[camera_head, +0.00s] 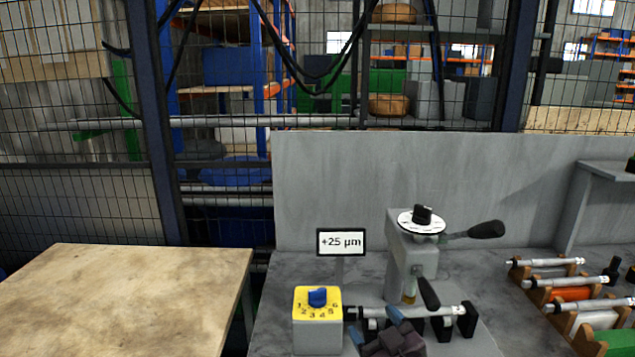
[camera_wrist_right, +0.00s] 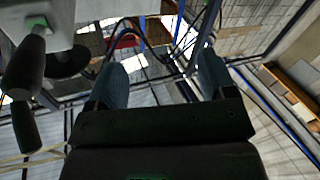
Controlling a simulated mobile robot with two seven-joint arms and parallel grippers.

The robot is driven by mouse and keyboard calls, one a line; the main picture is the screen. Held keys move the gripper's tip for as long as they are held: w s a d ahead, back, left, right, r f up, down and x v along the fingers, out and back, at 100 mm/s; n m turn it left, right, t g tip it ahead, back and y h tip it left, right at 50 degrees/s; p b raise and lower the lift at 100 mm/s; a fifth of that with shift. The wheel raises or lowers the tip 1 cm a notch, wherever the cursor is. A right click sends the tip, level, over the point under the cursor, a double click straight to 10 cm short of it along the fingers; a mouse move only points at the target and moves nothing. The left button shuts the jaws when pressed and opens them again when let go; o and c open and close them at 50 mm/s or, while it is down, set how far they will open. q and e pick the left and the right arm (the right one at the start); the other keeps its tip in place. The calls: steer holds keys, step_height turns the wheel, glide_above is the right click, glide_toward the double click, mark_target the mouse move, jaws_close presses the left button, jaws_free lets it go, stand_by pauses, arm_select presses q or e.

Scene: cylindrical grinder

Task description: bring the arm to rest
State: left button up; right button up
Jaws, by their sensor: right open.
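My right gripper (camera_head: 376,327) is low in the head view, pointing up towards the grinder. Its two bluish fingers stand apart with nothing between them; the right wrist view also shows this open gap (camera_wrist_right: 162,80). The grey grinder head (camera_head: 413,260) stands just behind and to the right of it, with a white dial (camera_head: 421,222) and black-handled levers. A metal shaft (camera_head: 450,311) lies across black supports beside the gripper; part of it is hidden. I cannot tell whether the gripper touches anything. My left gripper is not in view.
A yellow box (camera_head: 317,318) with a blue knob stands left of the gripper, below a "+25 µm" display (camera_head: 341,242). A rack with several shafts (camera_head: 570,300) is at the right. A bare wooden table (camera_head: 120,300) is at the left. A grey panel (camera_head: 440,170) stands behind.

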steer(key=s+d+f+m+g+h, duration=0.2)
steer(key=s+d+f+m+h, duration=0.35)
steer(key=s+d+f, duration=0.75)
steer(key=s+d+f+g+h, duration=0.1)
steer(key=s+d+f, duration=0.3)
steer(key=s+f, duration=0.5)
steer(key=shift+s+f+m+g, duration=0.25)
steer(key=shift+s+m+g, duration=0.2)
steer(key=shift+s+g, duration=0.45)
steer(key=shift+w+h, duration=0.1)
steer(key=shift+h, duration=0.15)
steer(key=shift+c, duration=0.4)
